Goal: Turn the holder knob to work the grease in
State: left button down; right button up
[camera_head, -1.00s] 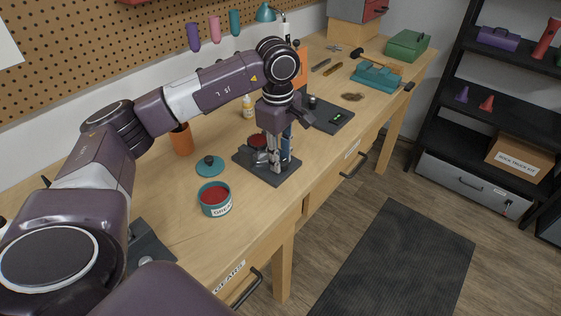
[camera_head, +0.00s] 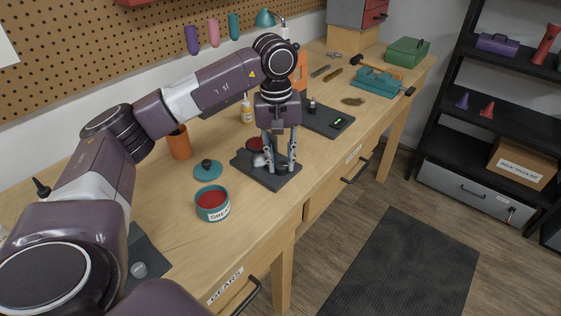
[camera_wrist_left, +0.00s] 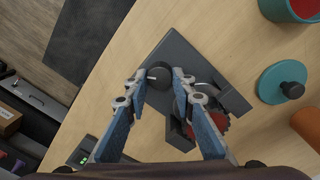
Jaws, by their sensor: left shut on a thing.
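My left gripper (camera_head: 280,165) points straight down over the dark holder (camera_head: 282,180) on the workbench. In the left wrist view its two fingertips (camera_wrist_left: 160,74) are closed on the round black holder knob (camera_wrist_left: 158,76), one on each side. The holder's dark plate (camera_wrist_left: 178,52) lies flat under it. A red gear (camera_wrist_left: 221,122) sits in the holder beside the knob, partly hidden by a finger; its red also shows in the head view (camera_head: 255,144). An open teal grease tin (camera_head: 212,203) with red grease stands in front of the holder. My right gripper is out of view.
The teal lid (camera_head: 207,170) with a black knob lies left of the holder. An orange cup (camera_head: 179,142) and a yellow-white bottle (camera_head: 247,110) stand behind. A dark scale (camera_head: 328,120) lies to the right. The bench's front edge is close to the holder.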

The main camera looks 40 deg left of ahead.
aim_at(279, 164)
pick_arm(q)
jog(key=shift+m, duration=0.7)
jog(key=c, duration=1.9)
grip_release()
notch_tip(279, 164, up, 12)
jog(key=shift+s+a, duration=0.15)
jog(key=shift+a, duration=0.05)
